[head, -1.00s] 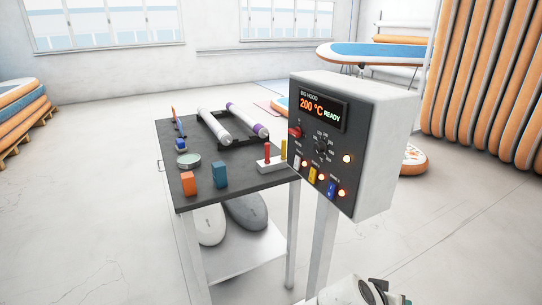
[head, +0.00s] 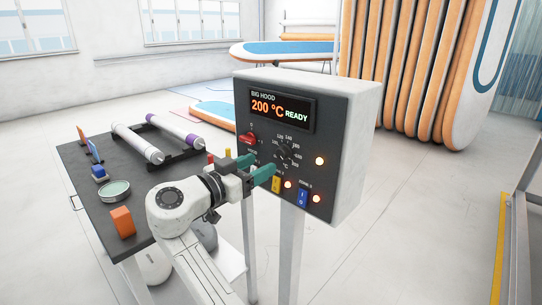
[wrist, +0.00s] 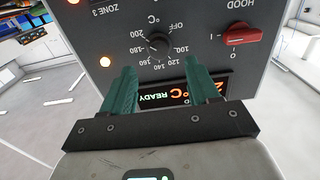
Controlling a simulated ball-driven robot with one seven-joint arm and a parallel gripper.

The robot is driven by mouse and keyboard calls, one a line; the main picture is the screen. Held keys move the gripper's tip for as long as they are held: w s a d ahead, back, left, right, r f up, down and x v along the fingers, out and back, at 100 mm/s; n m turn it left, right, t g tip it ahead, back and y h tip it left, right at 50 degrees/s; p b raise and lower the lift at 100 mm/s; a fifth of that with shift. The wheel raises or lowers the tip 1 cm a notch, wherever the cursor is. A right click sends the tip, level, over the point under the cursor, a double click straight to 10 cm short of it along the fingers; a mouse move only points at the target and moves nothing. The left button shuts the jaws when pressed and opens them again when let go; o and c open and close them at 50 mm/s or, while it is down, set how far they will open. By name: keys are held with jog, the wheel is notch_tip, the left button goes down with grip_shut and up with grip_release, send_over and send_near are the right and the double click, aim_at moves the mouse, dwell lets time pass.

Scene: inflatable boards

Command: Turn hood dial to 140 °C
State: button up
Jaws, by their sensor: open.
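The grey hood panel (head: 315,163) has a display (head: 281,108) reading 200 °C READY. Its black round dial (head: 284,152) is ringed by numbers; the dial also shows in the wrist view (wrist: 160,44), where the panel appears upside down. The way its pointer faces is too small to tell. My gripper (head: 263,164) is open and empty, its green fingers pointing at the panel, left of and slightly below the dial in the head view. In the wrist view the dial lies ahead of the gap between the fingertips (wrist: 161,70), apart from both.
A red switch (head: 249,139) sits left of the dial. Yellow (head: 276,185) and blue (head: 303,198) zone switches with lit lamps are below. A dark table (head: 92,168) with rollers and an orange block (head: 122,222) stands left.

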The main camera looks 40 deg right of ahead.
aim_at(280, 155)
jog(key=d, duration=0.6)
jog(key=shift+d+p, duration=0.25)
jog(key=shift+p, duration=0.15)
jog(key=shift+c, duration=0.4)
jog(key=c, duration=1)
jog(key=shift+o, duration=0.2)
